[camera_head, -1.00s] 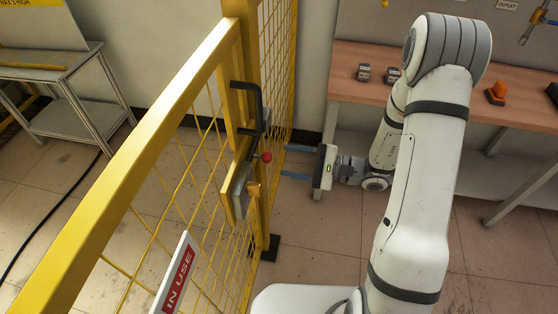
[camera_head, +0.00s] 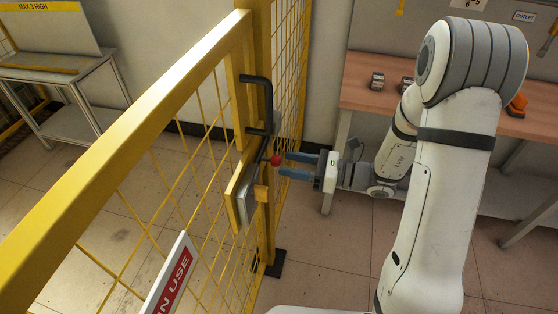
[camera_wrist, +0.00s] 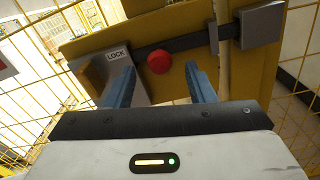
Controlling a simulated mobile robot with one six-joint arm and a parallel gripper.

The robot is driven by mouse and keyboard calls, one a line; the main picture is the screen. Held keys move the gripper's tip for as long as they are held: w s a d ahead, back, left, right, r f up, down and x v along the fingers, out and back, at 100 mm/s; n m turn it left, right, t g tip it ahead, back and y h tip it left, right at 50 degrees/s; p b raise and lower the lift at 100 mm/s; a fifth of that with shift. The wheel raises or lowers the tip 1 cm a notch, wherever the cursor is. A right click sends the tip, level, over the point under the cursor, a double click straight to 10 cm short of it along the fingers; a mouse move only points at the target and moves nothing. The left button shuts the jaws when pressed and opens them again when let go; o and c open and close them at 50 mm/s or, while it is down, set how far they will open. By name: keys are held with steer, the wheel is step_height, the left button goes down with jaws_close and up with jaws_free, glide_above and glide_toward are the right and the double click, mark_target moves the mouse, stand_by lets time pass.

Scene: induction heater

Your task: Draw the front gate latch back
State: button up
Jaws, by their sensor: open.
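The gate latch is a dark bar with a red ball knob (camera_head: 276,160) on the yellow gate post. In the wrist view the red knob (camera_wrist: 160,61) stands out from the dark bar (camera_wrist: 187,43), which runs from a plate marked LOCK (camera_wrist: 122,70) to a grey block (camera_wrist: 262,24). My gripper (camera_head: 286,165) is open, its two blue fingers pointing at the latch from the right. In the wrist view my gripper (camera_wrist: 160,85) has one finger on each side of the knob, with gaps on both sides. Whether the fingertips reach past the knob is unclear.
The yellow mesh gate (camera_head: 130,165) has a black handle (camera_head: 262,105) above the latch and an IN USE sign (camera_head: 172,282). A wooden bench (camera_head: 365,88) stands behind my arm. A grey table (camera_head: 62,75) stands beyond the gate.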

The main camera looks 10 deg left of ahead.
mark_target(279, 162)
steer(key=shift+w+a, duration=0.15)
steer(key=shift+a, duration=0.8)
steer(key=shift+w+a, duration=0.15)
steer(key=shift+a, duration=0.75)
steer(key=shift+c, duration=0.4)
jaws_close()
